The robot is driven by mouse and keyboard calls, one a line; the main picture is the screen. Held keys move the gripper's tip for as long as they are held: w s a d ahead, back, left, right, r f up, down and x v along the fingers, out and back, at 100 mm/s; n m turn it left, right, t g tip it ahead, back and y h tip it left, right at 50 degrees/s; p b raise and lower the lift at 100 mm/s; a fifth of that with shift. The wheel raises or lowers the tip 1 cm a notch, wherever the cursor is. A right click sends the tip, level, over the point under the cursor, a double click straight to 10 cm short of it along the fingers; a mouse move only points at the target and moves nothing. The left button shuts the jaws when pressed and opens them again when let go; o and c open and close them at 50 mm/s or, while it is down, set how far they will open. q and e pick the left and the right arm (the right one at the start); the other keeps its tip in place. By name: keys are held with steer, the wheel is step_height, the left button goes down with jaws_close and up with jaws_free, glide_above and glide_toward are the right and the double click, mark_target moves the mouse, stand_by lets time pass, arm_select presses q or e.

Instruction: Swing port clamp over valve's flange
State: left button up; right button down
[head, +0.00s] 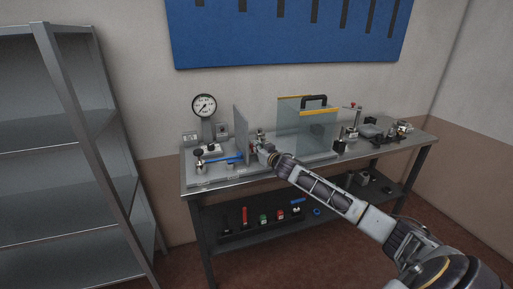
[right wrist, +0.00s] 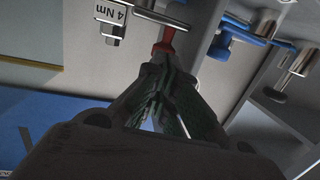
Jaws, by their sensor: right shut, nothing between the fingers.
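A metal fitting (right wrist: 113,28) hangs beside a "4 Nm" label, left of the fingertips. Metal and blue fittings (right wrist: 243,32) are at the right. I cannot tell which part is the port clamp or the valve's flange. My left gripper is not in view.
The grey bench (head: 228,174) carries a dial gauge (head: 204,105), a blue-handled fitting (head: 222,160) and a clear guard with a black handle (head: 314,100). Small devices crowd its right end. Coloured items lie on the lower shelf. A metal rack (head: 78,128) stands at left.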

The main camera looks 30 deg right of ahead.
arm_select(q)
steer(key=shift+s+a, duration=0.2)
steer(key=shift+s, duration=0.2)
arm_select(e)
steer(key=shift+w+f, duration=0.1)
steer(key=shift+w, duration=0.5)
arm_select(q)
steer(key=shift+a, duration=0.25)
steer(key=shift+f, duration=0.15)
arm_select(e)
steer(key=shift+w+a, duration=0.1)
